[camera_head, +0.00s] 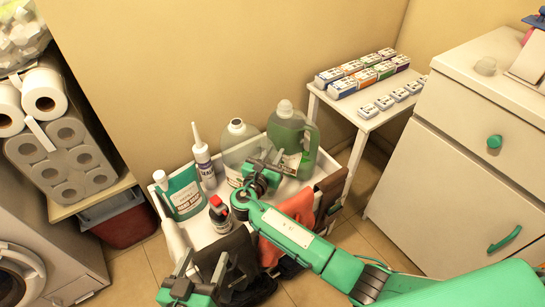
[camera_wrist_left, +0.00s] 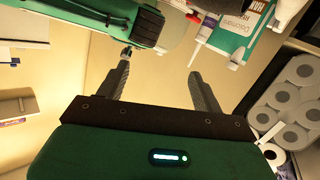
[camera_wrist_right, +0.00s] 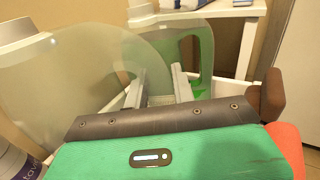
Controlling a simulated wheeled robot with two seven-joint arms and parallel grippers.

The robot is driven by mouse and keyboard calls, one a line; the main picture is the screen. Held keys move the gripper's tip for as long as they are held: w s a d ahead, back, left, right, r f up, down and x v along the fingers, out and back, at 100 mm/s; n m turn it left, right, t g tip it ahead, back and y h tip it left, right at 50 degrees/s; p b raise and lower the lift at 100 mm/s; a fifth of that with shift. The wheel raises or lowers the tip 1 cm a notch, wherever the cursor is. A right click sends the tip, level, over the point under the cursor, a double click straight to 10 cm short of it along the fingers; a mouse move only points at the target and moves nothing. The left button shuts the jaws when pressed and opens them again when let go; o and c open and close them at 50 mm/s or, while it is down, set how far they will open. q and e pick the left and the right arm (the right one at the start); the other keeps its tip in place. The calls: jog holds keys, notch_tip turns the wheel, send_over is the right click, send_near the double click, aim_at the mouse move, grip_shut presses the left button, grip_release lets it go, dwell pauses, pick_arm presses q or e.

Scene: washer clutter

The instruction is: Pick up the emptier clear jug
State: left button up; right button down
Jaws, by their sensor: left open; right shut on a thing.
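A clear jug (camera_head: 237,133) with a pale cap stands in the white caddy at the wall; it looks mostly empty. It fills the left of the right wrist view (camera_wrist_right: 75,75). A second clear jug (camera_head: 284,130), filled with green liquid, stands to its right and shows behind the fingers in the right wrist view (camera_wrist_right: 205,50). My right gripper (camera_head: 262,168) is at the emptier jug's near right side, shut on it, apparently at the handle; the exact contact is partly hidden. My left gripper (camera_head: 201,264) is open and empty in front of the caddy.
The white caddy (camera_head: 196,235) also holds a teal bottle (camera_head: 180,192), a white nozzle bottle (camera_head: 203,163) and a red-capped bottle (camera_head: 220,215). Dark and orange cloths (camera_head: 273,250) hang over its front. A white side table (camera_head: 345,113) with small boxes stands right; toilet rolls (camera_head: 65,150) stand left.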

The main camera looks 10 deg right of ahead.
aim_at(273, 143)
notch_tip(273, 143, up, 5)
jog(key=shift+r+p, duration=0.1)
jog(key=shift+p, duration=0.6)
pick_arm(q)
jog(key=s+a+f+g+y+p, duration=0.2)
jog(key=s+a+g+y+p, duration=0.1)
jog(key=a+g, duration=0.4)
jog(key=shift+s+a+f+y, duration=0.15)
jog(key=shift+s+f+y, duration=0.1)
jog(key=shift+f+y, duration=0.15)
pick_arm(e)
notch_tip(273, 143, up, 13)
